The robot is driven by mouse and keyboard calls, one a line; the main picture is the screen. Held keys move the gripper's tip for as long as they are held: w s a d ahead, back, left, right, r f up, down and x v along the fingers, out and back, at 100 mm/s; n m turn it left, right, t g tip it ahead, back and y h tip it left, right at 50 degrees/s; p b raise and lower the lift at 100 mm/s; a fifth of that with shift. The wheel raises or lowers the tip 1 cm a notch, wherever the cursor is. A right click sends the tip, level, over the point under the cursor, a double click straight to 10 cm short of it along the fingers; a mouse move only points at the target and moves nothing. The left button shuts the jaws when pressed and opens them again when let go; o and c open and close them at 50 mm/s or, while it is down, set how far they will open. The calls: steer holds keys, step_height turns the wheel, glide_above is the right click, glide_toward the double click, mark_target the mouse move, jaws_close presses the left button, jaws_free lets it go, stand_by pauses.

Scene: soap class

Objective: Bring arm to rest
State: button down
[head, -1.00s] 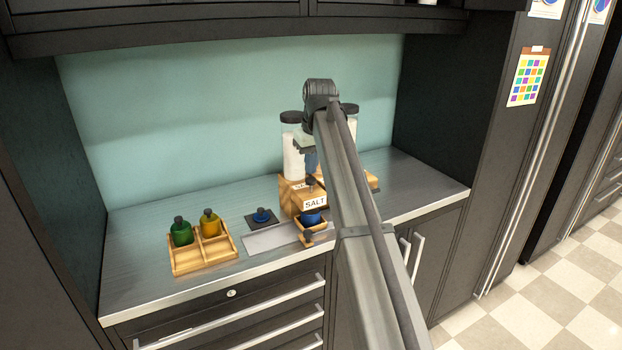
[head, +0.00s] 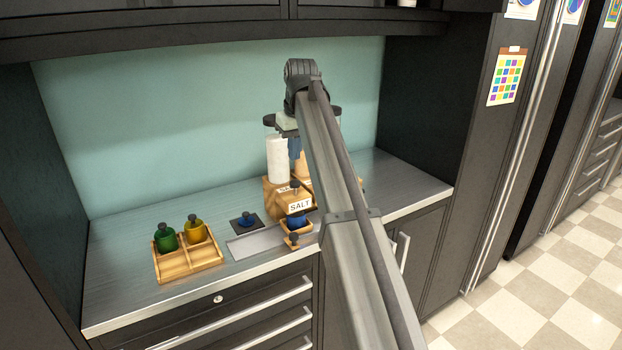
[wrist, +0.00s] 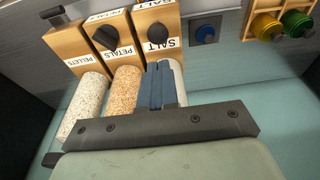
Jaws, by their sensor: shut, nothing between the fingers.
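My gripper (head: 295,149) is raised above the counter, in front of the dispensers. Its blue fingers also show in the wrist view (wrist: 159,84), pressed together with nothing between them. Past the fingers in the wrist view stand wooden dispensers labelled PELLETS (wrist: 66,48), PETALS (wrist: 112,45) and SALT (wrist: 160,30). The fingers overlap the clear salt cylinder in that view, partly hiding it. In the head view my arm hides much of the dispensers, and the SALT label (head: 300,205) shows left of the arm.
A wooden tray (head: 206,259) on the counter's left holds a green bottle (head: 166,240) and a yellow bottle (head: 195,231). A blue item sits on a dark pad (head: 236,226). A small wooden holder with a blue item (head: 297,221) sits before the SALT dispenser. The upper cabinet (head: 190,32) overhangs the back.

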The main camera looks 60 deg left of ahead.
steer(key=w+d+f+m, duration=0.6)
steer(key=w+d+f, duration=2)
steer(key=w+d, duration=0.2)
steer(key=w+d+f+m+h, duration=0.1)
steer(key=w+d+f+m, duration=0.1)
steer(key=d+f, duration=0.65)
steer(key=w+d+f+m, duration=0.2)
steer(key=d+f, duration=0.2)
steer(key=d, duration=1)
steer(key=w+d+f+m+h, duration=0.15)
steer(key=d+f, duration=0.45)
steer(key=d, duration=0.6)
steer(key=s+d+f+m, duration=0.2)
steer(key=s+d+f, duration=0.2)
steer(key=d, duration=0.5)
steer(key=s+d+f+m, duration=0.2)
steer(key=s+d+f, duration=0.15)
steer(key=d, duration=0.55)
steer(key=s+d+f+m, duration=0.3)
steer(key=s+d, duration=0.2)
steer(key=d, duration=0.4)
steer(key=s+f+g, duration=0.3)
steer(key=s+f, duration=0.7)
steer(key=s, duration=0.4)
steer(key=s+f+g, duration=0.3)
steer(key=s+f, duration=0.8)
steer(key=s, duration=0.4)
steer(key=shift+s+d+g, duration=0.25)
steer(key=shift+d+g, duration=0.1)
steer(key=shift+g, duration=0.05)
